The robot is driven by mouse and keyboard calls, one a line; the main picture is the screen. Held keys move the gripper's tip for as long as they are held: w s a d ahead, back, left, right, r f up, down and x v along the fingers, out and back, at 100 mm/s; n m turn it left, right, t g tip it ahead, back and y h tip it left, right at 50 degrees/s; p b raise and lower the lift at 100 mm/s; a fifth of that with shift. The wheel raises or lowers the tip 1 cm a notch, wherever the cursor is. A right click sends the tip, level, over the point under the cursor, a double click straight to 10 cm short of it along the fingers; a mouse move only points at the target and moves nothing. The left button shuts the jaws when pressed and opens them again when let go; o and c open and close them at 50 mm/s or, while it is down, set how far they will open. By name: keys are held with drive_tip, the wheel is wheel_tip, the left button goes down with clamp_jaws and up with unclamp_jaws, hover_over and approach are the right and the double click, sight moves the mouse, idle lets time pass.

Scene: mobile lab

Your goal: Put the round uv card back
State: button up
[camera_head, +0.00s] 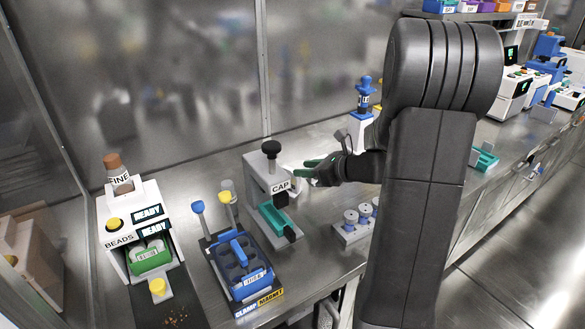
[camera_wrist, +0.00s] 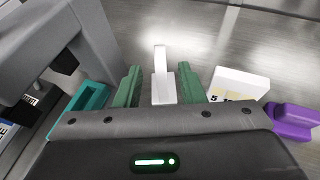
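My gripper (camera_head: 318,168) has green fingers and is just right of the CAP press (camera_head: 268,185) in the head view. In the wrist view its fingers (camera_wrist: 161,88) stand apart, with a white piece (camera_wrist: 162,90) between them that has a narrow upright tab. A gap shows on the piece's left; on the right it lies very close to the finger, and I cannot tell whether they touch. I cannot make out a round UV card for certain in either view, nor tell whether this white piece is it.
In the wrist view a teal tray (camera_wrist: 88,97) under the press is close on the left. A white block with yellow marks (camera_wrist: 238,85) and a purple block (camera_wrist: 290,115) are on the right. A blue rack (camera_head: 240,272) and the BEADS machine (camera_head: 120,225) stand left.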

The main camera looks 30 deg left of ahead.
sight(285, 166)
drive_tip(key=v, duration=0.3)
drive_tip(key=shift+d, duration=0.3)
drive_tip(key=x, duration=1.2)
drive_tip(key=shift+a+f+b, duration=0.15)
drive_tip(key=shift+f+b, duration=0.05)
drive_tip(key=shift+b, duration=0.15)
wheel_tip(285, 166, up, 3)
drive_tip(key=shift+r+p, duration=0.1)
drive_tip(key=shift+p, duration=0.35)
drive_tip(key=shift+r, duration=0.6)
